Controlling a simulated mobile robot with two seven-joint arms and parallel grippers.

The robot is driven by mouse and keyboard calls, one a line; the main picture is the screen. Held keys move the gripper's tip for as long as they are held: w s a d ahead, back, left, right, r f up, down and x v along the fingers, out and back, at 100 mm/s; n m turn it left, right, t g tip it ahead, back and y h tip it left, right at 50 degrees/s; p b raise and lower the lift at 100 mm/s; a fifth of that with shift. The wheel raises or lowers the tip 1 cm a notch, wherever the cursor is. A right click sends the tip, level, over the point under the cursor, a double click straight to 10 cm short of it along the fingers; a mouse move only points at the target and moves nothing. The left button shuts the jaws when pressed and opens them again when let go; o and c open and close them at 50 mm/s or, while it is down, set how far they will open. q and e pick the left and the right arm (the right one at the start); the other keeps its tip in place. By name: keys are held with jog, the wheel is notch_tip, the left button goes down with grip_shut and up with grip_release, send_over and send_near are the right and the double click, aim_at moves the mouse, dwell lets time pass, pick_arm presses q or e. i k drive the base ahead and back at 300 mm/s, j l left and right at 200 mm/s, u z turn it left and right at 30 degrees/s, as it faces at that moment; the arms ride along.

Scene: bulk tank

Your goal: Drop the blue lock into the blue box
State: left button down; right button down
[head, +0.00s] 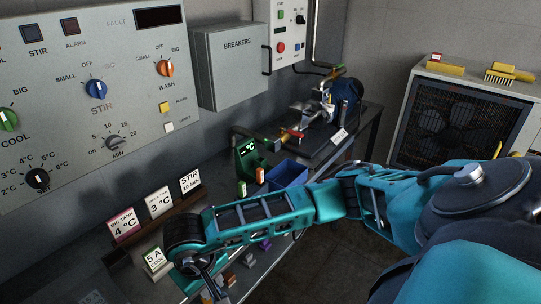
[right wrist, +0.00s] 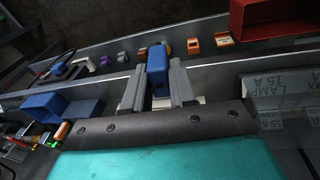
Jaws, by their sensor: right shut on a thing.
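The blue lock (right wrist: 157,62) is between the two grey fingers of my right gripper (right wrist: 157,88) in the right wrist view. The gripper is shut on it. In the head view the end of my right arm reaches down at the lower left, and the lock cannot be made out there. The blue box (head: 289,171) stands on the bench beyond my forearm in the head view, partly covered by it. A blue box also shows at the left of the right wrist view (right wrist: 43,104), apart from the lock. My left gripper is not in view.
An orange piece (right wrist: 193,46), a purple piece (right wrist: 104,60) and other small pieces lie in a row beyond the gripper. A red container (right wrist: 278,20) is at upper right. In the head view, label cards (head: 159,201) stand along the bench below the control panel (head: 90,85).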

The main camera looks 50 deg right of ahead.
aim_at(287, 179)
jog(key=k+l+u, duration=0.1)
jog(key=l+u, duration=0.3)
jog(key=l, duration=0.8)
jog(key=k+l+u, duration=0.1)
jog(key=l, duration=0.4)
jog(key=k+l, duration=0.15)
jog(key=l, duration=0.3)
jog(key=k+l+u, duration=0.1)
jog(key=l, duration=0.4)
